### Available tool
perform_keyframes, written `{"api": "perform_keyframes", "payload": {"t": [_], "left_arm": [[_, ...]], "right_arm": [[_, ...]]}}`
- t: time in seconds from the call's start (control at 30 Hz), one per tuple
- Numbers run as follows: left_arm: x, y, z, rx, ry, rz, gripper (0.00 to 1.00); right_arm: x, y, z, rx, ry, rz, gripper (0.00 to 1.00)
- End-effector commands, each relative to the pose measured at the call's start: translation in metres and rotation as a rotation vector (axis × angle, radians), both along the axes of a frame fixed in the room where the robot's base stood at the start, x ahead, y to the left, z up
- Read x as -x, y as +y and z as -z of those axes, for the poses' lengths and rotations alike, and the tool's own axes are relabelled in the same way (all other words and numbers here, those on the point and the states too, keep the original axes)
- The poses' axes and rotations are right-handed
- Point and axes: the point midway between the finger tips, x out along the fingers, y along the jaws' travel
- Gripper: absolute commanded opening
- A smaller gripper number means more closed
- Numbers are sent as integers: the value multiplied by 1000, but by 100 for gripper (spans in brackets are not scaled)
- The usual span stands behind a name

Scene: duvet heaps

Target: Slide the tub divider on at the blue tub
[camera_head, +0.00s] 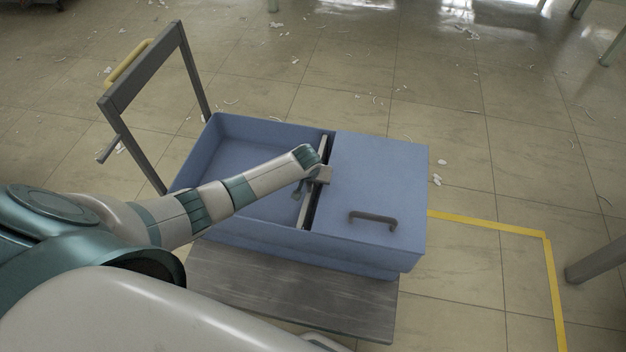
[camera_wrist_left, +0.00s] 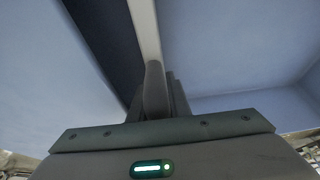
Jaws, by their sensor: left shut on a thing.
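The blue tub (camera_head: 262,247) sits on a cart, its left part open and empty. The tub divider (camera_head: 305,212) is a thin pale upright strip across the tub. My left gripper (camera_head: 316,178) is shut on the divider near its middle and hides part of it. In the left wrist view, the divider (camera_wrist_left: 146,30) runs up from between the fingers (camera_wrist_left: 156,92), with a dark gap along its left side. The right gripper is not in view.
A flat blue cover (camera_head: 375,175) with a grey handle (camera_head: 372,217) closes the tub's right part, just right of the divider. The cart has a grey deck (camera_head: 290,287) and an upright frame (camera_head: 143,75). Yellow tape (camera_head: 490,223) and scraps mark the floor.

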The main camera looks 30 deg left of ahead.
Motion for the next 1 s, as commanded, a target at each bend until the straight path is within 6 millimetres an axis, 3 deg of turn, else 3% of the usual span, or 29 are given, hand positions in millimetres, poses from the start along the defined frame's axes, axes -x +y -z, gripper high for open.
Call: {"api": "perform_keyframes", "payload": {"t": [0.17,0.2,0.27,0.67,1.0], "left_arm": [[-1,0,3,1,-1,0,0],[-1,0,2,1,-1,0,26],[0,0,3,1,-1,0,38],[1,-1,1,2,1,2,38],[13,-6,-30,3,-2,4,38]], "right_arm": [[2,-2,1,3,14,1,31],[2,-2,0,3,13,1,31],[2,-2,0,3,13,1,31],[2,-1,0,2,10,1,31],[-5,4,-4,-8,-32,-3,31]]}}
